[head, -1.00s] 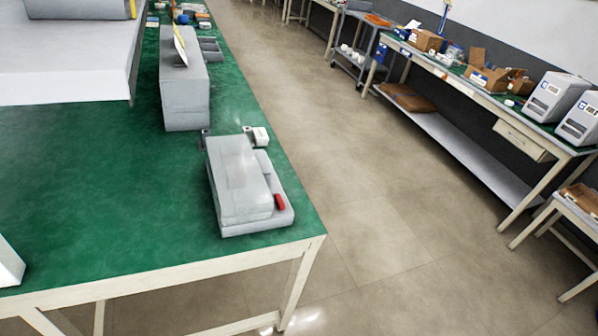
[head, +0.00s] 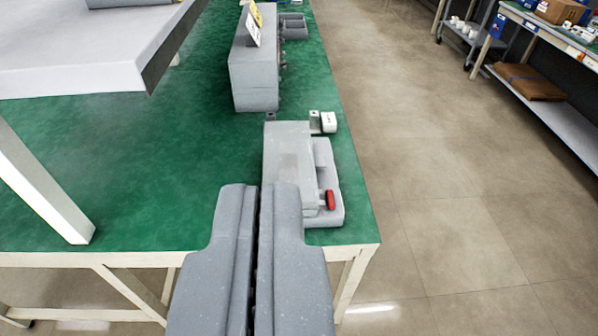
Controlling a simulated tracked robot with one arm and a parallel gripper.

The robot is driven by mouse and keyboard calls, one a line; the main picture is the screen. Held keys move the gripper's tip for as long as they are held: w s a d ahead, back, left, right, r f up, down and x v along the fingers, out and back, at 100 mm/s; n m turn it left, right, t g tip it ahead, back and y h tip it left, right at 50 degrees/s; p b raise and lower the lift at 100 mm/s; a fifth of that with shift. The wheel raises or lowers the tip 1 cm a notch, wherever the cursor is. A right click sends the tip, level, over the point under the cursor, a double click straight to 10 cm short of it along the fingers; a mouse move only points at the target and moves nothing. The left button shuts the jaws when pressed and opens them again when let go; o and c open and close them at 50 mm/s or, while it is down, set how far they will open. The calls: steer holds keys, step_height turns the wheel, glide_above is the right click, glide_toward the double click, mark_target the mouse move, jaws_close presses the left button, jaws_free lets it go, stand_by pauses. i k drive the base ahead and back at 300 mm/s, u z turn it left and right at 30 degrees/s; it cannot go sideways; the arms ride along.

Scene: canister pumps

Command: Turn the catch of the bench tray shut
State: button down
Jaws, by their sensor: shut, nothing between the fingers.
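The bench tray (head: 336,180) is a grey box with a pale lid near the front right corner of the green bench. A red catch (head: 330,199) sits at its lower right side. Whether the catch is turned open or shut is too small to tell. My gripper (head: 259,188) is shut and empty. In the picture it lies over the tray's lower left, with its tips left of the catch and apart from it. Part of the tray's left front is hidden behind my gripper.
A small white box (head: 328,121) stands just behind the tray. A larger grey housing (head: 254,72) stands further back on the green bench (head: 150,170). A white shelf (head: 80,50) overhangs the left side.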

mark_target(331, 203)
steer(key=z, duration=0.15)
steer(key=i, duration=0.5)
steer(key=u, duration=0.25)
steer(key=k, duration=0.5)
steer(key=z, duration=1.4)
steer(key=i, duration=0.7)
